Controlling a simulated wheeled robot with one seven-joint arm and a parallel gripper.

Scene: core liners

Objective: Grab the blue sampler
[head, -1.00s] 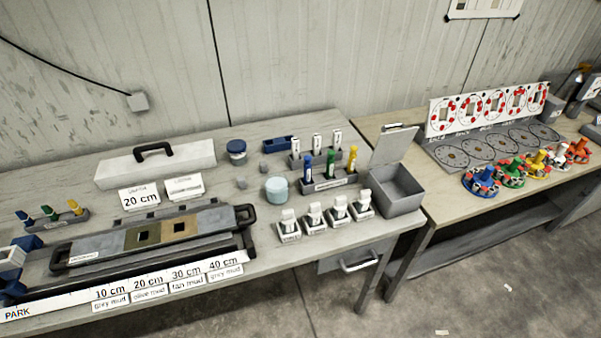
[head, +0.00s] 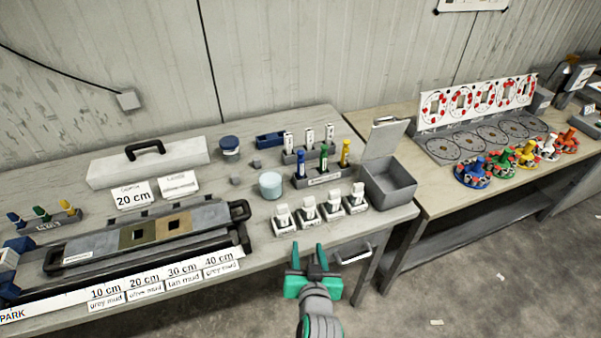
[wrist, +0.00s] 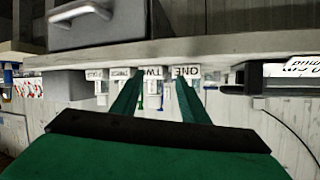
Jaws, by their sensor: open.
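A blue upright tool (head: 300,165), which looks like the blue sampler, stands in a dark rack (head: 325,180) with a green one (head: 323,157) and a yellow one (head: 345,153). A smaller blue-handled tool (head: 14,218) sits tilted in a rack at the left end of the table. My gripper (head: 308,255) is open and empty in front of the table's front edge, nearer than the row of white-topped holders. In the wrist view my green fingers (wrist: 158,95) are spread towards labelled stands, with the picture upside down.
Several white-topped holders (head: 308,208) stand between my gripper and the rack. A light-blue jar (head: 271,186) is left of the rack, and an open grey box (head: 390,186) is right of it. A drawer handle (head: 352,254) juts out below the tabletop.

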